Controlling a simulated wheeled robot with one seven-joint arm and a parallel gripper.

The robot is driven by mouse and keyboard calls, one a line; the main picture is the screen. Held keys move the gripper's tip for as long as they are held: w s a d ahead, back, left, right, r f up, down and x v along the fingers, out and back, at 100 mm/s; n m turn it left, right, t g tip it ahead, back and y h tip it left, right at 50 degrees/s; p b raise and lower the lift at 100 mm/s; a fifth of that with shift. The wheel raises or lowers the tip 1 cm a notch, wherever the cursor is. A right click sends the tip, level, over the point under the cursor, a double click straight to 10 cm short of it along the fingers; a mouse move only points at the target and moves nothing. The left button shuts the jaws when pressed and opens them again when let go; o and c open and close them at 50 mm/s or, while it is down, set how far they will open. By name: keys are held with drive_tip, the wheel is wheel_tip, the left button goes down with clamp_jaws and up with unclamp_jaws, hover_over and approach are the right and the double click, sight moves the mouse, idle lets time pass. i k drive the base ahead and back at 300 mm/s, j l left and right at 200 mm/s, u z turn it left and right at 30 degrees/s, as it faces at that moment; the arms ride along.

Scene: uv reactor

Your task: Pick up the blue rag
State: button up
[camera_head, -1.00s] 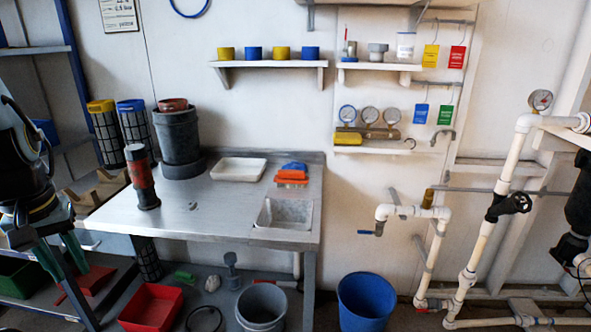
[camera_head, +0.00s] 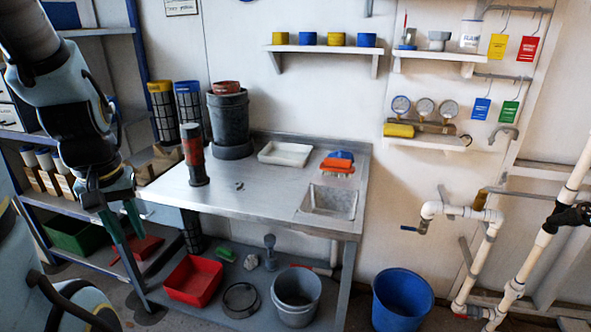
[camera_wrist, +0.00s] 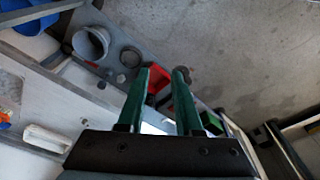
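The blue rag (camera_head: 342,155) is a small blue shape on the metal worktable (camera_head: 262,192), near its back right corner. It lies just behind and touching an orange-red item (camera_head: 337,167), which hides part of it. My gripper (camera_head: 138,262) hangs at the left, in front of the table's left end, well away from the rag. In the wrist view its two green fingers (camera_wrist: 165,72) stand apart with nothing between them. Small orange and blue patches show at the left edge of the wrist view; I cannot tell if the rag is among them.
A white tray (camera_head: 285,153) and a sink (camera_head: 330,201) flank the rag. A red bin (camera_head: 193,281) and grey bucket (camera_head: 296,297) sit below; a blue bucket (camera_head: 402,300) is on the floor.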

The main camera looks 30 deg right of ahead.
sight(339, 154)
drive_tip(key=l, duration=0.8)
drive_tip(key=k+l+u, duration=0.1)
drive_tip(key=l, duration=0.7)
drive_tip(key=k+l, duration=0.1)
drive_tip(key=l, duration=0.75)
